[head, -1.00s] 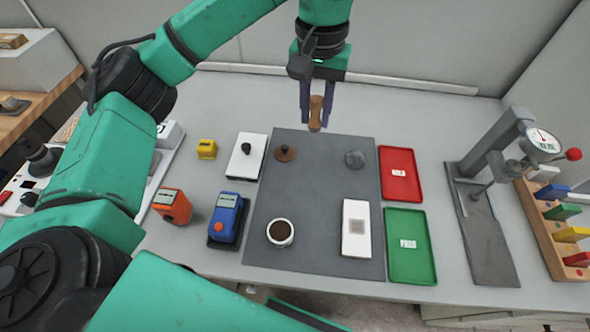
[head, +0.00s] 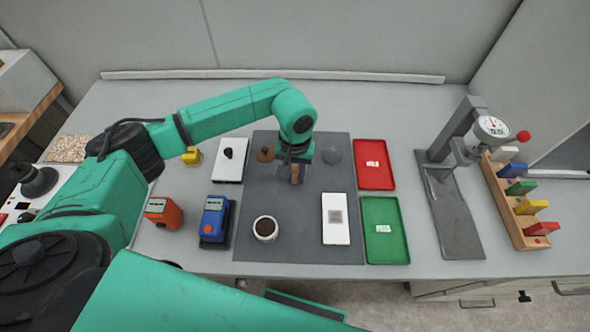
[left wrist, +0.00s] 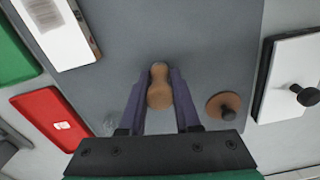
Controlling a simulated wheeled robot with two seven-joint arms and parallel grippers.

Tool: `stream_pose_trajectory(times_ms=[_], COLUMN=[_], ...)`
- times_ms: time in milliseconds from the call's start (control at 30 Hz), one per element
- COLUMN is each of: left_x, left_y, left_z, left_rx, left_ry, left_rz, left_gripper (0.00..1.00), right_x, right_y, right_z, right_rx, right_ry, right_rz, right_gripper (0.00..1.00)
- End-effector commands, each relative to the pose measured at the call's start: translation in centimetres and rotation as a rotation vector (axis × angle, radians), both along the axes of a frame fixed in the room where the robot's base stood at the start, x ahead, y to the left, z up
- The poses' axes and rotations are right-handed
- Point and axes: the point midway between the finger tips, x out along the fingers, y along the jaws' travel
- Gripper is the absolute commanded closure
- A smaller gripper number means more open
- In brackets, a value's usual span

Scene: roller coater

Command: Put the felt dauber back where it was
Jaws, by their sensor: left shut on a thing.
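My left gripper (head: 297,176) is shut on a tan, waisted wooden piece, seemingly the felt dauber (head: 295,175), above the dark grey mat (head: 295,228). In the left wrist view the dauber (left wrist: 160,88) sits between the two purple fingers; its felt end cannot be made out. A clear round glass piece (head: 333,156) lies on the mat just right of the gripper. A brown disc with a dark knob (head: 265,154) lies to its left. Whether the dauber touches the mat cannot be told. My right gripper is not in view.
On the mat are a white cup with dark contents (head: 265,228) and a white block (head: 336,219). Red (head: 374,165) and green (head: 386,230) trays lie right, then a dial gauge stand (head: 450,210). Blue (head: 214,219) and orange (head: 163,213) devices stand left. The mat's middle is clear.

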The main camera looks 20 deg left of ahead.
Motion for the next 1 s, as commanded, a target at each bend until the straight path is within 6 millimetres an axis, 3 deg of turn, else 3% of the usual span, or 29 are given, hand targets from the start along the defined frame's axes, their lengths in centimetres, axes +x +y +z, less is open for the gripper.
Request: stream_pose_trajectory(times_ms=[200,233,300,667,700,833,1000], left_x=[0.0,0.0,0.0,0.0,0.1,0.2,0.1], left_y=[0.0,0.0,0.0,0.0,0.0,0.0,0.0], left_z=[-0.4,-0.3,-0.2,0.4,0.5,2.9,7.8], left_rx=[0.0,0.0,0.0,0.0,-0.002,0.0,-0.001], left_ry=[0.0,0.0,0.0,0.0,-0.003,-0.007,-0.007], left_rz=[0.0,0.0,0.0,0.001,0.0,0.0,0.0], left_gripper=[1.0,0.61,0.39,0.39,0.39,0.39,0.39], right_x=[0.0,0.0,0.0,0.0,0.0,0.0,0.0], right_y=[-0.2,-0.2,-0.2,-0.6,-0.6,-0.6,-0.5], right_z=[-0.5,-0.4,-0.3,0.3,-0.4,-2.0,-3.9], right_rx=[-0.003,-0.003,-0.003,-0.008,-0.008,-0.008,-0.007], right_ry=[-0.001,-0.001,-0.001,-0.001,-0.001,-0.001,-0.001], right_rz=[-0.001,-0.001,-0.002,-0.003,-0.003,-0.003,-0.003], right_gripper=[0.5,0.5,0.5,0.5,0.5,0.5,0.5])
